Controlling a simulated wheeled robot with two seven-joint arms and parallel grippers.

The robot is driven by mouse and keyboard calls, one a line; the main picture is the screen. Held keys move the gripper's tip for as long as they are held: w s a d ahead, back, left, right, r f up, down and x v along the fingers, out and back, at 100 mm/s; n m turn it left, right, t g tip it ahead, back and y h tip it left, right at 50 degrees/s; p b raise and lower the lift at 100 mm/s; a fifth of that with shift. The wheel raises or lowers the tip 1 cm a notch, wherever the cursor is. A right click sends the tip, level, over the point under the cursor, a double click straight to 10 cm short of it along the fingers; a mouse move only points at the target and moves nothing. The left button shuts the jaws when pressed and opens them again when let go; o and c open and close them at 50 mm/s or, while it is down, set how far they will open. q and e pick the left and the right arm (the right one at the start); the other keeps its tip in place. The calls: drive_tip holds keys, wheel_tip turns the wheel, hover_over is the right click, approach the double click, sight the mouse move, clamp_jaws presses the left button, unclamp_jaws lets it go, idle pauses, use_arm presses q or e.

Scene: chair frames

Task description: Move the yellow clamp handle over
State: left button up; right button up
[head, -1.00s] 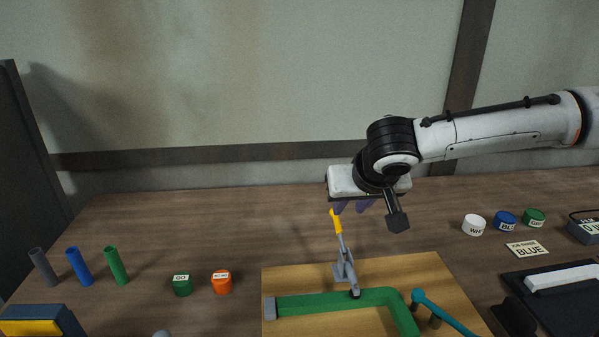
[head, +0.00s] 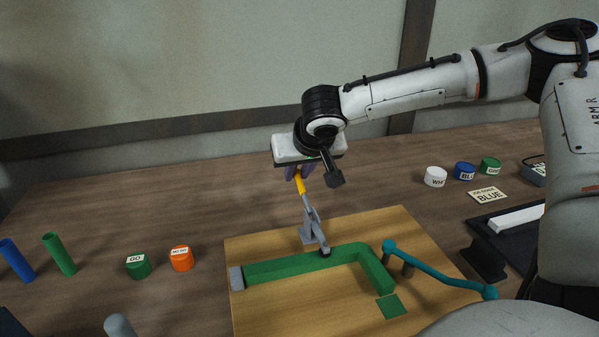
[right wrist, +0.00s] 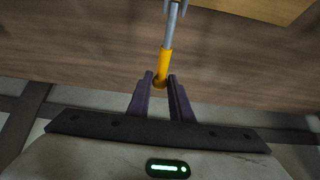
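The yellow clamp handle (head: 300,186) tops a grey lever of the toggle clamp (head: 312,226), which stands on the wooden board (head: 290,312) behind a green bent frame (head: 300,264). The lever stands up, leaning to the left. My right gripper (head: 298,173) is at the handle's top end, with its purple fingers on either side. In the right wrist view the yellow handle (right wrist: 166,64) has its end between the fingertips (right wrist: 160,78), which look shut on it. My left gripper is not in view.
A teal bar (head: 440,274) lies right of the green frame. White (head: 435,176), blue and green caps and a card (head: 487,195) are at right. The table behind the board is clear.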

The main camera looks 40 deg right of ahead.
sight(299, 180)
drive_tip(key=shift+s+a+r+p, duration=0.1)
drive_tip(key=shift+r+p, duration=0.35)
drive_tip(key=shift+r, duration=0.2)
drive_tip(key=shift+p+v, duration=0.7)
drive_tip(key=shift+v, duration=0.4)
drive_tip(key=shift+r, duration=0.1)
drive_tip(key=shift+p+v, duration=0.8)
drive_tip(key=shift+v, duration=0.6)
drive_tip(key=shift+s, duration=0.15)
drive_tip(key=shift+r, duration=0.1)
